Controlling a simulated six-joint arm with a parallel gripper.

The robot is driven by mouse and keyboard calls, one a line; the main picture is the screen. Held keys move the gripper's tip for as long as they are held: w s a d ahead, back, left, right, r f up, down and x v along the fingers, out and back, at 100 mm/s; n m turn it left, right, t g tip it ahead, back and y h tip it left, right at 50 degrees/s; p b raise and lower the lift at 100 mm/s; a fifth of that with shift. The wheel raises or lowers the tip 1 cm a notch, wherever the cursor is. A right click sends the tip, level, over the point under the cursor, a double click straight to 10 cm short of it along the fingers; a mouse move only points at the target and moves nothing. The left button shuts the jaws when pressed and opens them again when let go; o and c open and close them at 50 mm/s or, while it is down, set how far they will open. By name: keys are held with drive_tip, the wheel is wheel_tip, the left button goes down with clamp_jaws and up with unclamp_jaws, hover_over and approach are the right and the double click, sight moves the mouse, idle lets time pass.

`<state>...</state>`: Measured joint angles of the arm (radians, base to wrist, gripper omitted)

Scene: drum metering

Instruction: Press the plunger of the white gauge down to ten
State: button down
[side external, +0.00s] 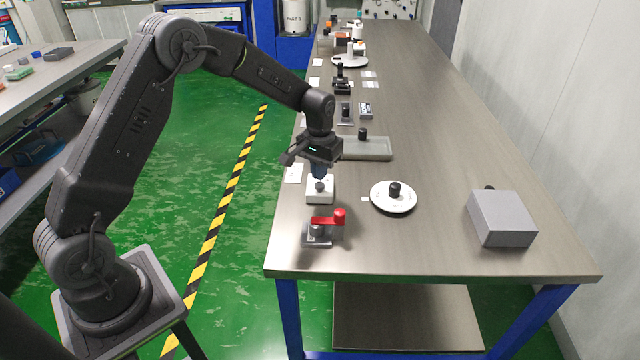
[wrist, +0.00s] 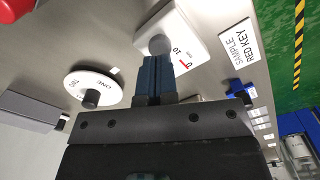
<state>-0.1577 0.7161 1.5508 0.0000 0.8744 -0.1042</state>
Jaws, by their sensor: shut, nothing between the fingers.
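The white gauge (side external: 320,196) sits near the left edge of the bench in the side view. In the wrist view the white gauge (wrist: 187,28) shows a printed 10 and a red mark on its top. Its round grey plunger knob (wrist: 160,44) is at the fingertips. My gripper (side external: 319,178) points down over the gauge with its blue fingers together and empty. In the wrist view my gripper (wrist: 158,60) reaches the knob's edge; I cannot tell whether they touch. How far down the plunger stands is not readable.
A red-handled fixture (side external: 328,220) stands close in front of the gauge. A white dial with a black knob (side external: 394,195) is to the right, then a grey box (side external: 502,218). A grey tray (side external: 366,149) lies behind. Bare bench lies between the dial and box.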

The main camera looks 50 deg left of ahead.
sight(319, 184)
drive_tip(key=shift+f, duration=1.55)
idle(0.7)
drive_tip(key=shift+r, duration=3.6)
